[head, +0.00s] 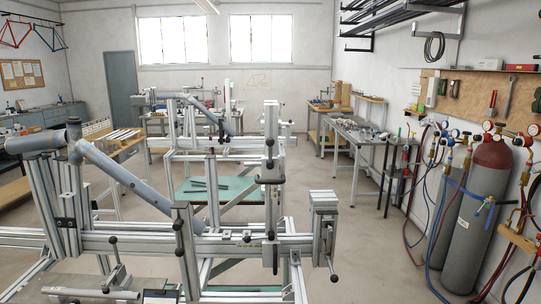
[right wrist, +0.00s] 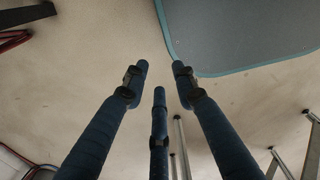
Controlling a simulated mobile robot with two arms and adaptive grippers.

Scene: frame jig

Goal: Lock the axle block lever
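A silver frame jig of aluminium rails (head: 130,243) fills the lower head view, with a blue-grey tube assembly (head: 125,178) clamped at a slant on it. A metal block (head: 324,215) stands upright at the rail's right end, and a black-knobbed lever (head: 332,268) hangs below it, angled down. Other black-knobbed handles sit at the lower left (head: 115,262) and on the middle upright (head: 270,170). I cannot tell for sure which is the axle block lever. My right gripper (right wrist: 161,70) shows three dark blue fingers, spread apart and empty, with no jig lever between them. My left gripper is not in view.
A second jig (head: 195,130) stands behind. Gas cylinders (head: 475,220) with hoses stand at the right wall. A workbench (head: 360,135) is at the back right. Floor (head: 370,235) is clear between jig and cylinders. A teal-edged grey panel (right wrist: 240,35) lies beyond the right fingers.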

